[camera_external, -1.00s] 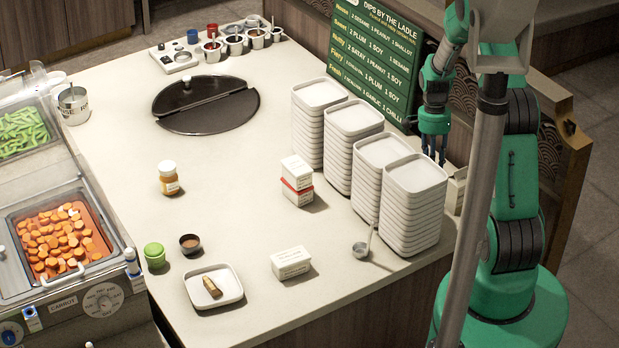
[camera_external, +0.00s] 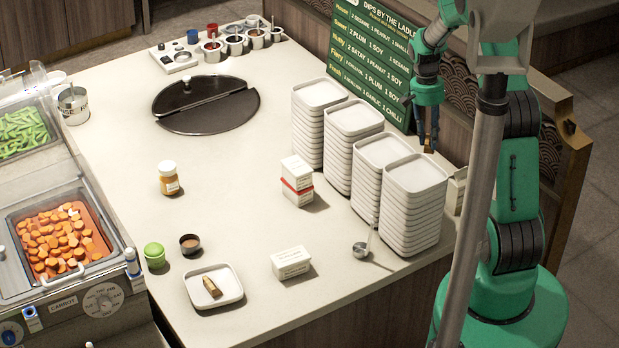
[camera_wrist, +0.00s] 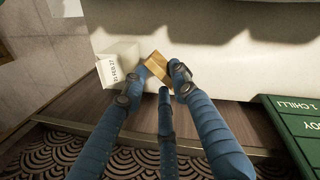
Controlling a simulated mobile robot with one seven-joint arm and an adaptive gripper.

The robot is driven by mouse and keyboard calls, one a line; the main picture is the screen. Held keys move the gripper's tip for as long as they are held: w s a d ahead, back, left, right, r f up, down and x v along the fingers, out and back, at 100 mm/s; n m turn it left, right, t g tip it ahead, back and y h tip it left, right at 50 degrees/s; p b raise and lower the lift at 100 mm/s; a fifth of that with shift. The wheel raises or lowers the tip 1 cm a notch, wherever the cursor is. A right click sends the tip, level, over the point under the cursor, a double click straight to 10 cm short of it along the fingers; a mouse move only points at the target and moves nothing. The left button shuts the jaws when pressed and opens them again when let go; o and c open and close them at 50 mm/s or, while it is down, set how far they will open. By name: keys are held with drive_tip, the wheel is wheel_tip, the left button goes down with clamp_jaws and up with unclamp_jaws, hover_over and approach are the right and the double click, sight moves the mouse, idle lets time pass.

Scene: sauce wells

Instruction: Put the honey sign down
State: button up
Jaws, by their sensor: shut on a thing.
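My gripper (camera_external: 427,143) is shut on a small golden-brown block at the right edge of the counter, just behind the plate stacks. In the wrist view the block (camera_wrist: 158,66) sits between my blue fingertips (camera_wrist: 154,82), close beside a white card holder (camera_wrist: 118,66) with dark print. In the outside view the block (camera_external: 429,147) shows just under the fingertips, seemingly raised off the counter. I take it for the honey sign, but no wording on it can be read.
Stacks of white plates (camera_external: 414,208) stand just left of my gripper. The green menu board (camera_external: 373,60) is behind it. A ladle (camera_external: 361,249), a white box (camera_external: 291,263) and a honey-coloured jar (camera_external: 169,178) stand on the counter. The counter's middle (camera_external: 235,190) is clear.

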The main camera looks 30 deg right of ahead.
drive_tip(key=w+n+t, duration=0.2)
drive_tip(key=w+n, duration=0.5)
drive_tip(key=n, duration=0.9)
drive_tip(key=w+n+t, duration=0.2)
drive_tip(key=w+n, duration=0.5)
drive_tip(key=n, duration=0.9)
drive_tip(key=f, duration=1)
drive_tip(key=shift+w+a+f+b, duration=0.2)
drive_tip(key=shift+a+f+b, duration=0.15)
drive_tip(key=shift+a+f, duration=0.05)
drive_tip(key=w+d, duration=0.1)
drive_tip(key=w, duration=0.4)
drive_tip(key=w+d+f, duration=0.1)
drive_tip(key=w+d, duration=0.1)
drive_tip(key=w, duration=0.3)
drive_tip(key=w+d, duration=0.2)
drive_tip(key=w, duration=0.3)
drive_tip(key=shift+d+f, duration=0.15)
drive_tip(key=shift+f, duration=0.1)
